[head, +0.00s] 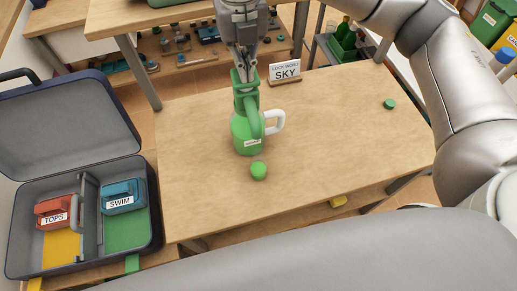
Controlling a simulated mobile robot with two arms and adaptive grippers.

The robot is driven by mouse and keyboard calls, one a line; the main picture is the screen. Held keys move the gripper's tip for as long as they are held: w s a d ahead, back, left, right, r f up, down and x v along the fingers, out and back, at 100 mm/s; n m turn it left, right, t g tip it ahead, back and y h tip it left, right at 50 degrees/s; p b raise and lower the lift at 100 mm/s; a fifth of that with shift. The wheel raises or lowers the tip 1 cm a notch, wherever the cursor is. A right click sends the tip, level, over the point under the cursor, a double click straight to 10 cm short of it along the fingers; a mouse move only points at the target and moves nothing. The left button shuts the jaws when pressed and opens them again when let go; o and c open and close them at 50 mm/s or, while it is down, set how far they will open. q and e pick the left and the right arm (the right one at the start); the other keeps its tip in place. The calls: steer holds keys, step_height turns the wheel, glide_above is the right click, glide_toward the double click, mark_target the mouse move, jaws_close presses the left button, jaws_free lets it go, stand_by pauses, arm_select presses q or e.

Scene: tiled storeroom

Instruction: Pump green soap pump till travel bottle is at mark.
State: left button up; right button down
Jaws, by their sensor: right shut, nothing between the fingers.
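My left gripper is out of view.
A sign reading SKY (285,72) stands behind the pump. A green cap (389,104) lies at the table's right. An open suitcase (75,165) with TOPS and SWIM packs is at the left. The table's front and right areas are mostly clear.

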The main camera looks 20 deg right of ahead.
steer(key=shift+r, duration=0.15)
steer(key=shift+f+b, duration=0.3)
steer(key=shift+b, duration=0.05)
stand_by(0.4)
steer(key=shift+s+f+b, duration=0.2)
steer(key=shift+f+b, duration=0.25)
steer(key=shift+f, duration=0.2)
stand_by(0.6)
steer(key=shift+r, duration=0.15)
steer(key=shift+w+r+p, duration=0.2)
steer(key=shift+r+p, duration=0.25)
steer(key=shift+r, duration=0.35)
steer(key=shift+w+f+b, duration=0.1)
steer(key=shift+f+b, duration=0.1)
steer(key=shift+b, duration=0.1)
stand_by(0.4)
